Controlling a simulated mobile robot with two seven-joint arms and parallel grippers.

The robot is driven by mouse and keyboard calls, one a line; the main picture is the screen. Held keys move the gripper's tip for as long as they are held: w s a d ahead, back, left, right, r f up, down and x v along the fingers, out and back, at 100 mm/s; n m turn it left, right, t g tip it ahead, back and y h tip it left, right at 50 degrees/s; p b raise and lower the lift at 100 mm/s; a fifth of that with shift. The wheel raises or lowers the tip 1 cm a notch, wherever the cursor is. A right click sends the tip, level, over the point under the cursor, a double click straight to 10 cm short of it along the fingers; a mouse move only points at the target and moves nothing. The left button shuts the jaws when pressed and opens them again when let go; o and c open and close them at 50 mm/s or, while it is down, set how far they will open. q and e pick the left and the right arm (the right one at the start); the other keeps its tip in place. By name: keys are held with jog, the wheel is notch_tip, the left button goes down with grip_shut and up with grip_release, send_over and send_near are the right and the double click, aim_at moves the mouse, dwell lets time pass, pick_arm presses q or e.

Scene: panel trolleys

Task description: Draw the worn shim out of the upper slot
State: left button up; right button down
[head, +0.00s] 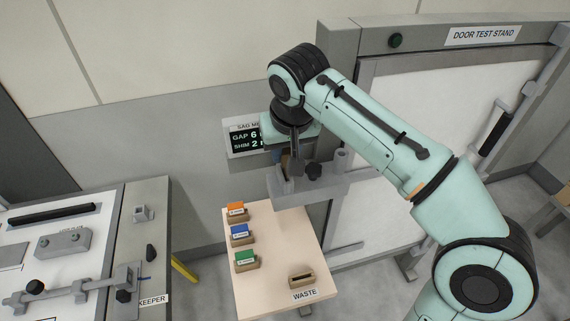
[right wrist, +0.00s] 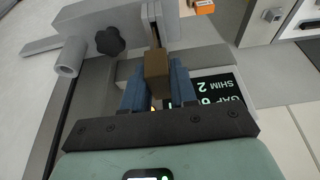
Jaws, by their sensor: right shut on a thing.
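My right gripper (head: 281,157) is at the grey hinge bracket (head: 318,180) on the door test stand's left post. In the right wrist view its two blue fingers (right wrist: 157,88) are shut on the brown block-shaped end of the worn shim (right wrist: 157,64). Beyond the block, a thin part runs up to a narrow upper slot (right wrist: 152,22) between grey plates. I cannot tell how deep the shim sits in the slot. A black knob (right wrist: 109,41) is beside the slot. My left gripper is out of view.
A small table (head: 283,240) below carries orange (head: 236,208), blue (head: 239,231) and green (head: 245,256) shims in holders, and a slotted holder (head: 301,280) by the WASTE label. A gap display (head: 242,140) is behind the gripper. A workbench (head: 150,225) stands left.

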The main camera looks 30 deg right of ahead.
jog(key=shift+r+p, duration=0.3)
jog(key=shift+r, duration=0.35)
jog(key=shift+r+p, duration=0.4)
jog(key=shift+r, duration=0.6)
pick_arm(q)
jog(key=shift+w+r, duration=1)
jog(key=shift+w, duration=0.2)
pick_arm(e)
jog(key=shift+r, duration=1.2)
